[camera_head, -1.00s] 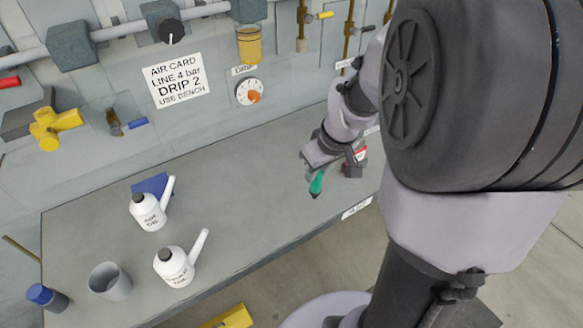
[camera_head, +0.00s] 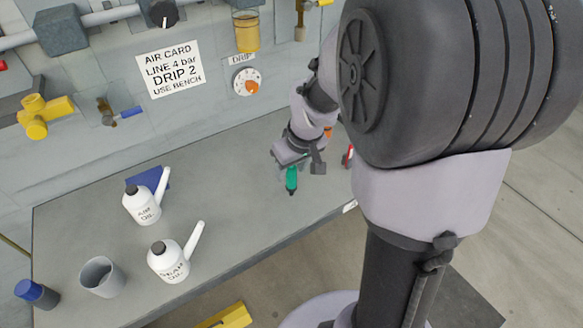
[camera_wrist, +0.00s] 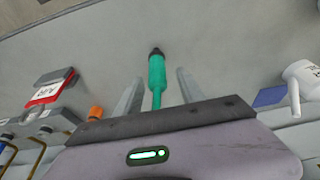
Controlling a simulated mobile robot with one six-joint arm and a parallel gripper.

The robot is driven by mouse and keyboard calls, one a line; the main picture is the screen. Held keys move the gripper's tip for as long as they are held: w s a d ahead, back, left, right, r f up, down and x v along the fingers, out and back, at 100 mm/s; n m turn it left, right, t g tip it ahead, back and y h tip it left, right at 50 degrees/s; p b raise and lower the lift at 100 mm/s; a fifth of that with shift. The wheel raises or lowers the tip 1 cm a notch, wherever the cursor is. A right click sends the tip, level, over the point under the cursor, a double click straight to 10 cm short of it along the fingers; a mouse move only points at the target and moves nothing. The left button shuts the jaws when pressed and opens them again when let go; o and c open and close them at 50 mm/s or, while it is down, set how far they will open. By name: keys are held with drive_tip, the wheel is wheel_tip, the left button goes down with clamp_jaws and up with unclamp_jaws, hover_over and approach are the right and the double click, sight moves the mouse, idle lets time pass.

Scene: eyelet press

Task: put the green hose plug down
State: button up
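The green hose plug (camera_head: 291,180) with a black tip is at the bench's right part, just under my gripper (camera_head: 292,163) in the head view. In the wrist view the plug (camera_wrist: 156,75) lies between the two fingers of my gripper (camera_wrist: 160,72), its thin stem towards the palm and its black tip beyond the fingertips. Gaps show on both sides of the plug, so the fingers are open and apart from it. The plug seems to be at the bench surface, but its contact there cannot be told for sure.
The grey bench (camera_head: 225,205) is clear left of the plug. Two white oil cans (camera_head: 142,207) (camera_head: 170,262), a blue block (camera_head: 150,181) and a grey cup (camera_head: 101,278) stand further left. A red-and-white box (camera_wrist: 50,90) is near the gripper.

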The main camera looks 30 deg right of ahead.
drive_tip(key=shift+r, duration=0.1)
drive_tip(key=p+v, duration=0.5)
drive_tip(key=v, duration=0.7)
drive_tip(key=s+a+r+m+t, duration=0.1)
drive_tip(key=s+a+r, duration=0.25)
drive_tip(key=a, duration=0.25)
drive_tip(key=s+a+r+m+t, duration=0.1)
drive_tip(key=s+a+r+m, duration=0.1)
drive_tip(key=s+a, duration=0.3)
drive_tip(key=s+a+f+m+y+b, duration=0.1)
drive_tip(key=s+a+f+b, duration=0.1)
drive_tip(key=s+a, duration=0.3)
drive_tip(key=shift+a+f+m+y+b, duration=0.25)
drive_tip(key=shift+m+y+b, duration=0.15)
drive_tip(key=shift+b, duration=0.1)
drive_tip(key=shift+s, duration=0.1)
